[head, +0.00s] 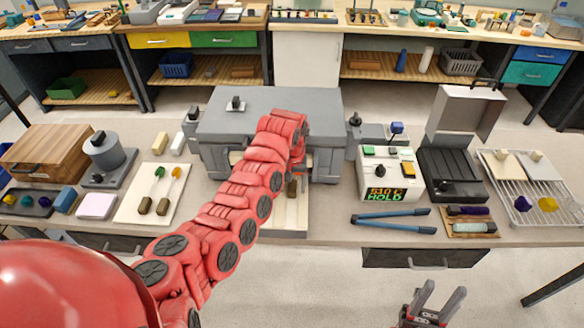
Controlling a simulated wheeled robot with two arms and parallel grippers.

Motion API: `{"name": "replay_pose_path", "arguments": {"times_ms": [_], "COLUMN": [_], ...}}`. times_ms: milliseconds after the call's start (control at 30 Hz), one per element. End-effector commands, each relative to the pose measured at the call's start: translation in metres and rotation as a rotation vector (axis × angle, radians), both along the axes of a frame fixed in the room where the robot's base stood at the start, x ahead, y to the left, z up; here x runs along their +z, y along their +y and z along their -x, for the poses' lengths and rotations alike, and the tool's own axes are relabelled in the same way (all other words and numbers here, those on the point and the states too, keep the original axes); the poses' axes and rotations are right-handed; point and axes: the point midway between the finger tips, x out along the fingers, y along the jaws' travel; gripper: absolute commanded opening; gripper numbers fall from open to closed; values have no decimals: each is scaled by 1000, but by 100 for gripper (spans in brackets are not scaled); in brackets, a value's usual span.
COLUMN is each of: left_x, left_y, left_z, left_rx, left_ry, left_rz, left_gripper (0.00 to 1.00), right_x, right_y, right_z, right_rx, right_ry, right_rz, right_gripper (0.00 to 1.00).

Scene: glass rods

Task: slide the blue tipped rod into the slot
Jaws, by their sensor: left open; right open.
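My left arm reaches in from the left to the front of a grey box-shaped unit (235,127). My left gripper (297,168) is at its end, open and mostly hidden by the arm. Just below it a brown block (291,187), like the rod ends on the left board, shows over a cream board (296,217). I cannot tell whether it belongs to the blue tipped rod; no blue tip shows there. The slot cannot be made out, as the arm covers the middle of the unit's front. My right gripper (424,296) is open and empty, low in front of the bench.
Green-tipped (158,172) and orange-tipped (176,173) rods lie on a left board (133,207). A display box (390,182), blue-handled tool (390,215), open black case (452,178) and wire rack (556,213) stand right. A wooden box (55,150) stands far left.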

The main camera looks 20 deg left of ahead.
Motion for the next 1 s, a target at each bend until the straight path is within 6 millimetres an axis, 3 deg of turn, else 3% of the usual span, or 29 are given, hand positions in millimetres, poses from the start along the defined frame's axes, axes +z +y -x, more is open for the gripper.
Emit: {"name": "replay_pose_path", "arguments": {"times_ms": [267, 333, 600, 1000], "left_x": [47, 66, 112, 159], "left_y": [0, 3, 2, 1], "left_z": [-1, -1, 0, 1], "left_rx": [1, 1, 0, 1], "left_ry": [-6, -5, -4, 0], "left_rz": [-1, -1, -6, -2], "left_gripper": [69, 69, 69, 69], "right_x": [-22, -16, -18, -23], "right_y": [0, 0, 0, 0], "right_z": [0, 0, 0, 0], "right_rx": [0, 0, 0, 0], "right_ry": [0, 0, 0, 0], "right_rz": [0, 0, 0, 0], "right_gripper": [47, 47, 47, 47]}}
